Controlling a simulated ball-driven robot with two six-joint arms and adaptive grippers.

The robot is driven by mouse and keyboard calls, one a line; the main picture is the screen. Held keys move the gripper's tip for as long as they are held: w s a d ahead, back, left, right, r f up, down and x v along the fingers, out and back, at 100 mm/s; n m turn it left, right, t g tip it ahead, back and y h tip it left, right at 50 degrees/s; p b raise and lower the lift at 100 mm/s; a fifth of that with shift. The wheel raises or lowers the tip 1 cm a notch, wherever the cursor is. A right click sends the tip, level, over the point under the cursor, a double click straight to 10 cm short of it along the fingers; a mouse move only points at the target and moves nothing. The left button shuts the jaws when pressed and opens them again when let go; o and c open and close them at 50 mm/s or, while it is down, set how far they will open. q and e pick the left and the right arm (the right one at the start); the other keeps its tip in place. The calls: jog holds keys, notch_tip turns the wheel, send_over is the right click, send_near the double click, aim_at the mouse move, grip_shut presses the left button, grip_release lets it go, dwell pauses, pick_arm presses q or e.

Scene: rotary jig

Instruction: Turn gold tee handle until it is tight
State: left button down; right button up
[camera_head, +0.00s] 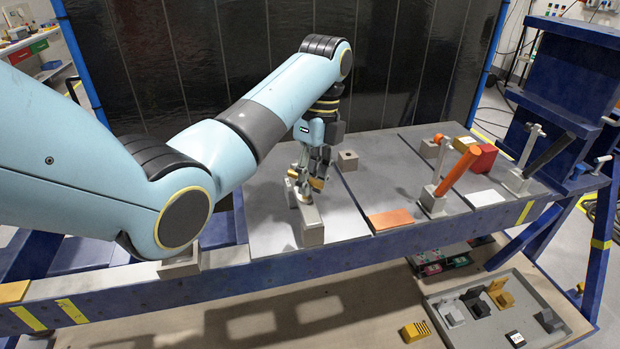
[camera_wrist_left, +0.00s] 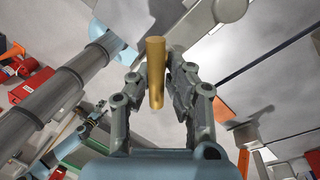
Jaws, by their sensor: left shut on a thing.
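The gold tee handle (camera_wrist_left: 156,72) shows in the left wrist view as a bar standing between my left gripper's fingers (camera_wrist_left: 153,85). The gripper is shut on it, and both ends of the bar stick out past the fingers. In the head view my left gripper (camera_head: 313,172) points down at the fixture on the grey plate, with a bit of the gold handle (camera_head: 317,184) showing at its fingertips. The fingers hide most of the handle and the part under it. My right gripper is in neither view.
A grey block (camera_head: 312,227) stands close in front of the gripper, and a small holed block (camera_head: 347,160) behind it. Further right are an orange-handled lever clamp (camera_head: 458,170), an orange plate (camera_head: 391,219), a red block (camera_head: 481,158) and a black-handled clamp (camera_head: 548,155).

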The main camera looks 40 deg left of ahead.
pick_arm(q)
jog(key=m, duration=0.3)
jog(key=shift+s+f+m+y, duration=0.1)
jog(key=shift+s+m+y, duration=0.2)
jog(key=shift+y, duration=0.1)
jog(key=m, duration=0.3)
jog(key=shift+s+m+y, duration=0.1)
jog(key=shift+m+y, duration=0.2)
jog(key=m, duration=0.3)
jog(key=shift+s+a+m+t+y, duration=0.1)
jog(key=shift+a+m+t+y, duration=0.05)
jog(key=shift+m+t+y, duration=0.2)
jog(key=shift+a+m+t, duration=0.15)
jog(key=shift+m+t, duration=0.2)
jog(key=shift+m, duration=1)
jog(key=c, duration=1.5)
grip_release()
jog(key=shift+a+r, duration=0.1)
jog(key=shift+r, duration=0.1)
jog(key=shift+c, duration=0.2)
jog(key=shift+o, duration=1.3)
jog(key=shift+s+a, duration=0.1)
jog(key=shift+a, duration=0.05)
